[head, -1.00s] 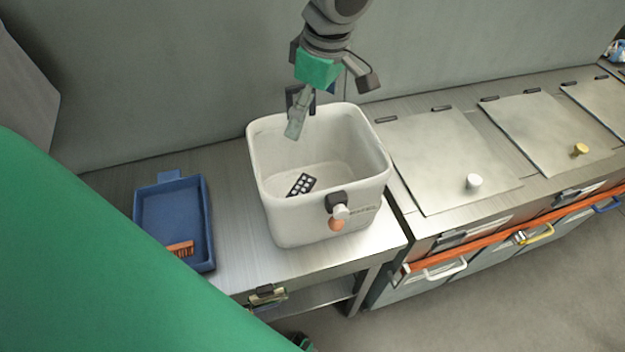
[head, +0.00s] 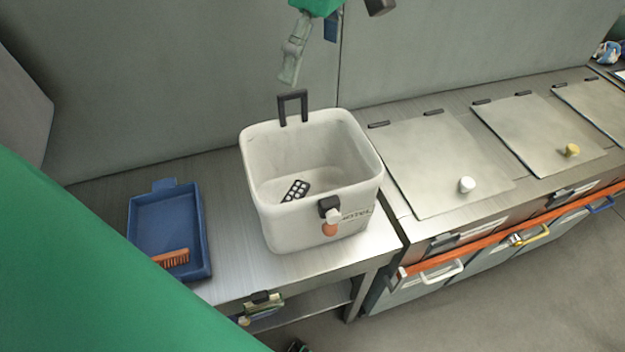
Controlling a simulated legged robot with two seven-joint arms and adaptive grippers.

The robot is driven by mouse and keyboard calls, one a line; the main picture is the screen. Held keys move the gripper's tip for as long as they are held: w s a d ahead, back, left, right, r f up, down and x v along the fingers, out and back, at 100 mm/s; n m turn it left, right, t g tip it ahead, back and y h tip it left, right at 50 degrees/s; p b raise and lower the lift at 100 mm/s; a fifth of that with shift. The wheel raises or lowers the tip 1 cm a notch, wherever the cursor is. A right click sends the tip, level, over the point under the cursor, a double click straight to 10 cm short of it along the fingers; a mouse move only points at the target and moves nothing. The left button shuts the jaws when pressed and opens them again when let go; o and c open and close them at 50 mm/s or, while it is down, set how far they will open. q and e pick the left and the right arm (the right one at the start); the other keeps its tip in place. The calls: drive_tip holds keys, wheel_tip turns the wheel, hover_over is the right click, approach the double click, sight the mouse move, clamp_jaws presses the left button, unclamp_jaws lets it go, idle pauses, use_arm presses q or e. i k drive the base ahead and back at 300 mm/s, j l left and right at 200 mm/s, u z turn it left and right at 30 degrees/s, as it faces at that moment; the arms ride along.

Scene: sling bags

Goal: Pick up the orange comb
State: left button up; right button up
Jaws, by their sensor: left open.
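The orange comb (head: 171,258) lies in the near end of a blue tray (head: 203,225) on the left part of the metal counter. My left gripper (head: 306,58) hangs at the top middle, above the back rim of a white bag (head: 290,215), partly cut off by the picture's top edge. It is open and holds nothing visible. It is up and to the right of the comb, well apart from it. My right gripper is not in view.
The open white bag has a black handle (head: 292,92) standing at its back rim and a dark item with light spots (head: 295,191) inside. Flat metal lids (head: 440,160) with knobs lie to the right. A grey wall stands behind. Counter between tray and bag is clear.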

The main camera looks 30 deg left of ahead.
sight(159, 259)
drive_tip(key=k, duration=1)
